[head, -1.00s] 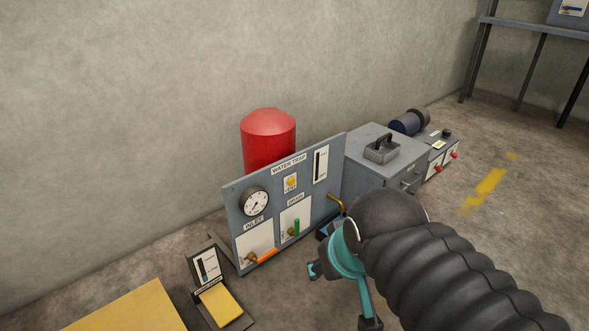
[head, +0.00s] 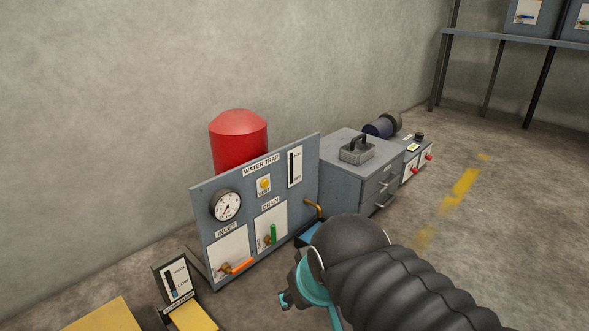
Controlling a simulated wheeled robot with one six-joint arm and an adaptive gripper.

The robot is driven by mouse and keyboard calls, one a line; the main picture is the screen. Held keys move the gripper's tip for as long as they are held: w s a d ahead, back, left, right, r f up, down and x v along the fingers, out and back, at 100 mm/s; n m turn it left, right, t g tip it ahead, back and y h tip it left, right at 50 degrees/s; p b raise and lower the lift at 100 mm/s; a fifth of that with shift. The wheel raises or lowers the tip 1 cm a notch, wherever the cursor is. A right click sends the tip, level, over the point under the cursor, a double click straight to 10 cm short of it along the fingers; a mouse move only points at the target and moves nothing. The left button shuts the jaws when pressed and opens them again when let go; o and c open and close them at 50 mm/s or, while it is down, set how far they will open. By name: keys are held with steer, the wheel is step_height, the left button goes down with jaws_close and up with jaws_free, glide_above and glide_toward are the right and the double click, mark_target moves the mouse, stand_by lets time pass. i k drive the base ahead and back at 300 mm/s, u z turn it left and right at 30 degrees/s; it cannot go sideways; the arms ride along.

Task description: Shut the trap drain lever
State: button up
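The drain lever (head: 273,233) is a green handle on a brass valve, on the white DRAIN plate of the grey WATER TRAP panel (head: 200,206). The handle stands upright. My gripper (head: 311,314) is in front of the panel, below and to the right of the lever and apart from it. Its teal fingers are spread, and I see nothing between them. One finger is partly cut off by the bottom edge of the view.
The orange inlet lever (head: 240,266) sits left of the drain. A pressure gauge (head: 226,205), a yellow button (head: 265,184) and a brass pipe (head: 313,207) are on the panel. A grey cabinet (head: 347,177) stands right. A yellow pedal (head: 192,318) is at lower left.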

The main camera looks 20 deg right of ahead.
mark_target(271, 241)
steer(key=z, duration=0.45)
steer(key=k, duration=1.15)
steer(key=u, duration=0.25)
steer(key=i, duration=1.7)
steer(key=z, duration=0.7)
